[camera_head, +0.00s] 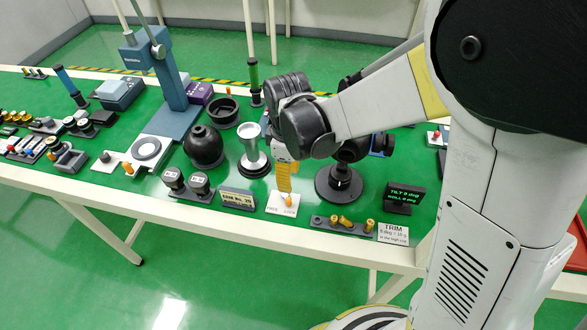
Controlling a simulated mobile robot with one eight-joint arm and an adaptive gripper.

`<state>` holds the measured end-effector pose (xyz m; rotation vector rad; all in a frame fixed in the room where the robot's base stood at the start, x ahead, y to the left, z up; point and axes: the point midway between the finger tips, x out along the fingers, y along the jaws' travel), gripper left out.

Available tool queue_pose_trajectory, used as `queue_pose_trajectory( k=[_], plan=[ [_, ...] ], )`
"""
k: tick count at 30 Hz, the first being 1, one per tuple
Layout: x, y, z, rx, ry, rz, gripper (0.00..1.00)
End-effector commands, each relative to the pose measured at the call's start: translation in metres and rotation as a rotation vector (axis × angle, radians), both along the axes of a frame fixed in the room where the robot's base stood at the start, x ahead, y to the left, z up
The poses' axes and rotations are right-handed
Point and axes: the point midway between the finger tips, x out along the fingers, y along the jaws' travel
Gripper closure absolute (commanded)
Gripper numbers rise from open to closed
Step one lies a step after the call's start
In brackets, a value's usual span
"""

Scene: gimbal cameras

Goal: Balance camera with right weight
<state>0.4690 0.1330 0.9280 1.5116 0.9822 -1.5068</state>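A gimbal stand (338,186) with a round black base stands at the table's front, its upper part partly behind my arm. A dark display (404,196) beside it shows TILT and ROLL, apparently both 0 deg. Several brass weights (345,222) sit in a dark holder in front. A TRIM card (393,234) lies to their right. A yellow upright piece (284,178) stands behind the knob. My gripper (280,152) is just above the yellow piece, left of the stand. My wrist hides most of it, so its opening and any contact cannot be told.
A small sign (238,198) and two dark labelled pieces (187,183) stand left of the plate. Behind them are a silver cylinder (253,150), a black sphere (204,146) and a tall blue-grey stand (165,80). Tools crowd the far left.

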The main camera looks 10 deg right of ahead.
Motion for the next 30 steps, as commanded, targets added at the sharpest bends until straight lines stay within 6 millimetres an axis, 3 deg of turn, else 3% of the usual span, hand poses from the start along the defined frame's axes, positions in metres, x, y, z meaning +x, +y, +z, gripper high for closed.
queue_pose_trajectory(
  k=[18, 30],
  plan=[
    [0.0, 0.001, -0.101, -0.001, 0.003, 0.004, 0.62],
    [0.0, 0.0, -0.108, -0.001, 0.003, 0.004, 0.62]
  ],
)
